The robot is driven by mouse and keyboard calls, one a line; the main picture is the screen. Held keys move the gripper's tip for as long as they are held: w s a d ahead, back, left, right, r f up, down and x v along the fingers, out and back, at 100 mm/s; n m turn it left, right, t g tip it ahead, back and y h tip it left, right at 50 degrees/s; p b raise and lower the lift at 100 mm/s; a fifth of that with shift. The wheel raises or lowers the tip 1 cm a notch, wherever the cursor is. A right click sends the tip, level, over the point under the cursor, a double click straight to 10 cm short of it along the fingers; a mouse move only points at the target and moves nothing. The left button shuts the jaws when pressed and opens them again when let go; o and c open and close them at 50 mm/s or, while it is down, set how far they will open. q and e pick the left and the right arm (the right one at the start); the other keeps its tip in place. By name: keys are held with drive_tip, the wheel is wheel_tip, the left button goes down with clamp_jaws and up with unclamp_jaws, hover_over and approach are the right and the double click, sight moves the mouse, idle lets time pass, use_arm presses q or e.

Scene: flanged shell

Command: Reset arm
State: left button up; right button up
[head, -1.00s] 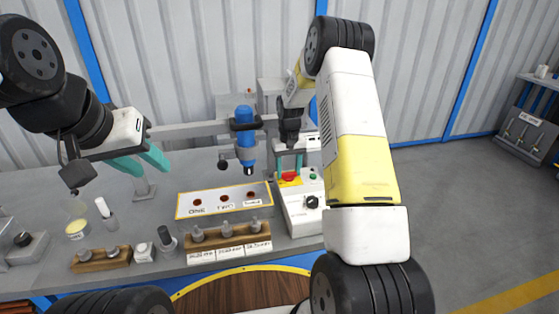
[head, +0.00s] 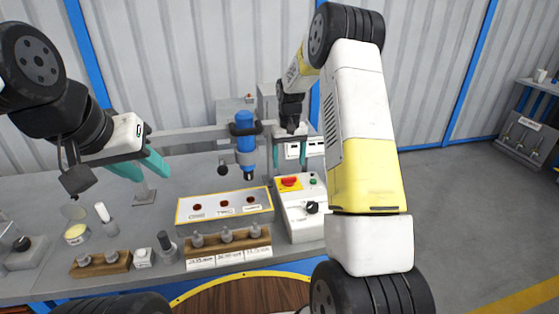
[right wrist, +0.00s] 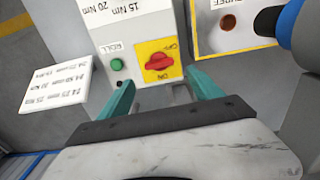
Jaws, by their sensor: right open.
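My right gripper (head: 290,160) is open and empty, raised behind and above the white control box (head: 303,222). In the right wrist view its two teal fingers (right wrist: 158,82) stand apart, with the red rotary switch (right wrist: 158,62) on its yellow plate seen beyond and between the tips. A green button (right wrist: 117,64) sits beside the switch. The fingers appear clear of the box. My left gripper (head: 142,172) hangs over the left part of the bench, its teal fingers apart with nothing between them.
A blue tool (head: 244,145) on a grey arm stands close left of my right gripper. A yellow-edged board (head: 224,205) with holes and a wooden rack (head: 228,240) lie in front. Small bottles and a wooden block (head: 101,262) are at left.

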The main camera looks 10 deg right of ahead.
drive_tip(key=shift+r, duration=0.55)
drive_tip(key=shift+s+r, duration=0.1)
drive_tip(key=shift+r, duration=0.2)
drive_tip(key=s+a+r+t, duration=0.1)
drive_tip(key=s+r, duration=0.5)
drive_tip(key=r, duration=0.3)
drive_tip(key=s+a+r+t, duration=0.1)
drive_tip(key=s+r+t, duration=0.1)
drive_tip(key=s+r, duration=0.5)
drive_tip(key=s+a+r+t+y, duration=0.1)
drive_tip(key=s+r, duration=0.2)
drive_tip(key=s, duration=0.7)
drive_tip(key=s+a+r+t+y, duration=0.1)
drive_tip(key=s+r+t, duration=0.1)
drive_tip(key=s, duration=0.8)
drive_tip(key=shift+s+a+r, duration=0.25)
drive_tip(key=shift+a+r, duration=0.05)
drive_tip(key=shift+r, duration=0.15)
